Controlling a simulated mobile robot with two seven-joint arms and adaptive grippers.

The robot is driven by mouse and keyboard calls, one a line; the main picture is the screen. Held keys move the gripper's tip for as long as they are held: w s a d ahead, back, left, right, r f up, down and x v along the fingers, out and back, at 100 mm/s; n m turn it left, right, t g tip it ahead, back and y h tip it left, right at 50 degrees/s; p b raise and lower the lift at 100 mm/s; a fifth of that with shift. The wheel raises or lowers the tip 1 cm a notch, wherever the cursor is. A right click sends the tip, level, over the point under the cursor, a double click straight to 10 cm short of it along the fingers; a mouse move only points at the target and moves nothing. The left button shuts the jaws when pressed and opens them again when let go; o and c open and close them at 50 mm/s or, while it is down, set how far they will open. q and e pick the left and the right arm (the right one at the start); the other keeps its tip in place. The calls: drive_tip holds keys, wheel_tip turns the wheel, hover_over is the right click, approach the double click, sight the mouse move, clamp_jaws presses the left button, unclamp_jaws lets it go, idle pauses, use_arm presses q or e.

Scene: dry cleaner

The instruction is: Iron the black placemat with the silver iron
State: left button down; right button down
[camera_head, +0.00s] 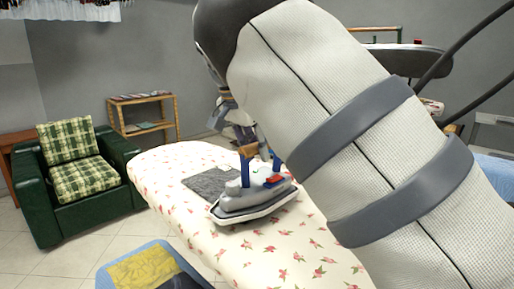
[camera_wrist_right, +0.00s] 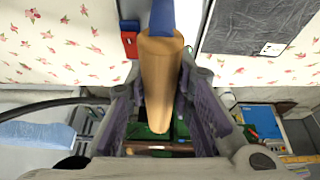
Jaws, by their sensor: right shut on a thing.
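The silver iron (camera_head: 252,199) with blue posts and a wooden handle is at the ironing board (camera_head: 285,255), which has a floral cover. I cannot tell whether its sole touches the cover. My right gripper is shut on the wooden handle (camera_wrist_right: 158,85), with its fingers (camera_wrist_right: 160,100) on either side. In the head view, my right arm hides much of this gripper. The black placemat (camera_head: 206,181) looks dark grey and lies flat behind and left of the iron. It also shows at upper right in the wrist view (camera_wrist_right: 265,27), with a white tag. My left gripper is out of view.
A green armchair (camera_head: 47,217) with a plaid cushion stands left of the board. A wooden shelf (camera_head: 130,128) stands behind. A blue bin (camera_head: 108,270) with yellow cloth is at the board's near left. The board's near end is clear.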

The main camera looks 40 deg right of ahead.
drive_tip(key=shift+f, duration=0.35)
idle(0.7)
